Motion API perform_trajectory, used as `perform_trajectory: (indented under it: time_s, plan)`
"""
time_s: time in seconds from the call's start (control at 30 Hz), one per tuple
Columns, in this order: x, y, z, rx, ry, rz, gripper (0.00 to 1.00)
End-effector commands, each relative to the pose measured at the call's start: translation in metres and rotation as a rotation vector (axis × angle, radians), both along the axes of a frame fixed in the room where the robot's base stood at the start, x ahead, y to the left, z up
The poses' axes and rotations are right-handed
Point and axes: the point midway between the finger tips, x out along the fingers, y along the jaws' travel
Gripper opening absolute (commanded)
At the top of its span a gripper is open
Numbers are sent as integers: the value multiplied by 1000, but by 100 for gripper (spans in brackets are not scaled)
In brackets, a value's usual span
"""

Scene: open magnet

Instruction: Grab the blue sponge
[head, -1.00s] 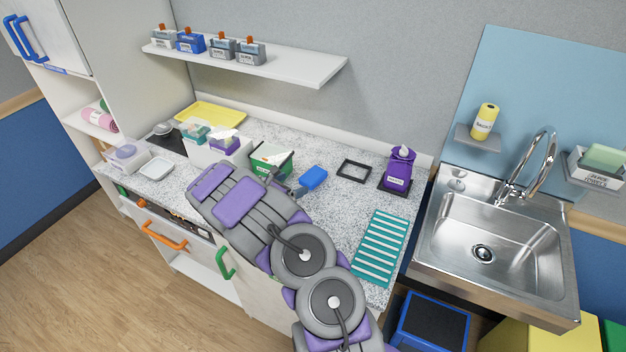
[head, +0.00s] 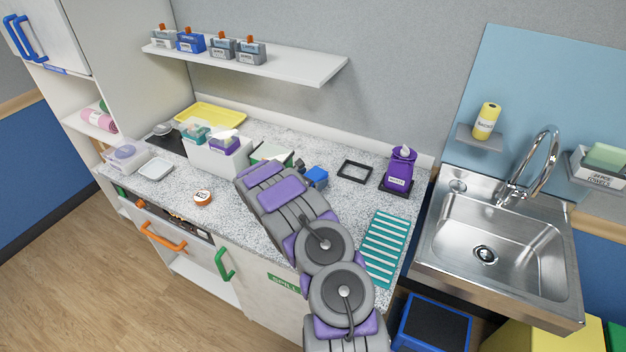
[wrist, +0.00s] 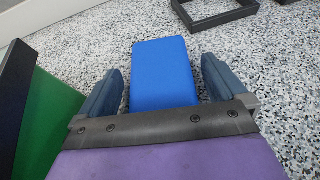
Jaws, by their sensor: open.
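The blue sponge (wrist: 162,72) lies flat on the speckled counter. In the wrist view it sits between the two fingers of my gripper (wrist: 165,85), with its near end close to the palm and its far end reaching past the fingertips. The fingers are open, with a gap on each side of the sponge. In the head view the sponge (head: 318,174) shows only in part, behind my gripper (head: 302,177) and arm.
A green box (wrist: 45,115) stands close to the left finger. A black square frame (head: 354,171) lies beyond the sponge. A purple dispenser (head: 399,168) and a teal slatted mat (head: 384,249) are to the right. A white bin (head: 212,158) stands to the left.

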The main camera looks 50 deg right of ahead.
Motion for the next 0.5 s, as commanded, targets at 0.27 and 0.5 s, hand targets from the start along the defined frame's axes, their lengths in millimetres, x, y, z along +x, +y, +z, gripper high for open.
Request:
perform_trajectory:
  time_s: [0.27, 0.5]
  plan:
    - [0, 0, 1, 0, -1, 0, 89]
    - [0, 1, 1, -1, -1, 0, 66]
